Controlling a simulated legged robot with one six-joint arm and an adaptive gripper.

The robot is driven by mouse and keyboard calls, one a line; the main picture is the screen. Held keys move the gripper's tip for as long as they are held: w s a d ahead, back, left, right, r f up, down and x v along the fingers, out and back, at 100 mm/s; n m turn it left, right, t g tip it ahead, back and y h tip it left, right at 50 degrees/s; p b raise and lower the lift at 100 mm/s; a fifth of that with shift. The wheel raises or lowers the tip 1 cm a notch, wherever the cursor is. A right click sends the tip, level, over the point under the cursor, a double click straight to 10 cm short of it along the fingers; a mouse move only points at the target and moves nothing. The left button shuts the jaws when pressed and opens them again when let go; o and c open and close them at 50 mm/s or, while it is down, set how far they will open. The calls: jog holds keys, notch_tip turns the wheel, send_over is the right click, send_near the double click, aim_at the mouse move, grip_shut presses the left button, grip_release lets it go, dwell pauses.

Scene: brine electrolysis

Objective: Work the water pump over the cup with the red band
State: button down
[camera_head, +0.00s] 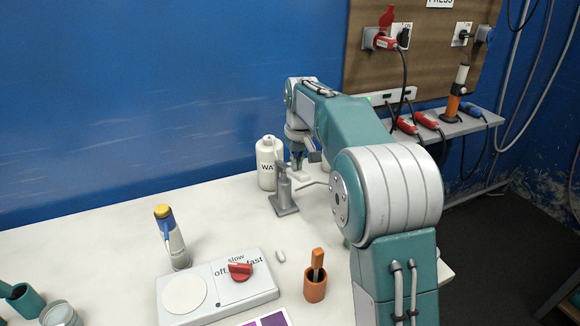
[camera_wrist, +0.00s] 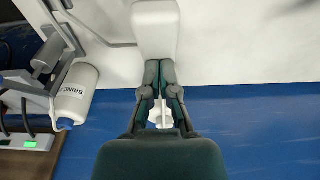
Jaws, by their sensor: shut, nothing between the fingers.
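A grey metal pump (camera_head: 283,190) stands on a flat base beside a white bottle (camera_head: 267,165) with a partly visible label starting "WA". A thin spout (camera_head: 312,184) runs from it to the right, its end lost behind my arm. My gripper (camera_head: 298,166) is right behind the pump, pointing down, just above a small white pad (camera_head: 299,176). In the wrist view my gripper (camera_wrist: 160,68) is shut and empty, its fingertips at the edge of a white block (camera_wrist: 155,30); I cannot tell whether they touch it. No cup with a red band is visible.
A bottle labelled "BRINE" (camera_wrist: 75,95) and a second grey pump (camera_wrist: 50,50) stand beside my gripper. A hotplate (camera_head: 218,290) with a red knob, a blue-and-yellow-topped bottle (camera_head: 172,240) and an orange holder (camera_head: 315,285) are nearer.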

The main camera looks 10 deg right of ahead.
jog(key=shift+f, duration=0.15)
jog(key=shift+f, duration=3.1)
jog(key=shift+r, duration=3.3)
jog(key=shift+w+a+r, duration=0.1)
jog(key=shift+w+r, duration=0.25)
jog(key=shift+r, duration=0.5)
jog(key=shift+w+a+r, duration=0.1)
jog(key=shift+w+r, duration=0.25)
jog(key=shift+r, duration=0.5)
jog(key=shift+w+r, duration=0.35)
jog(key=shift+r, duration=0.75)
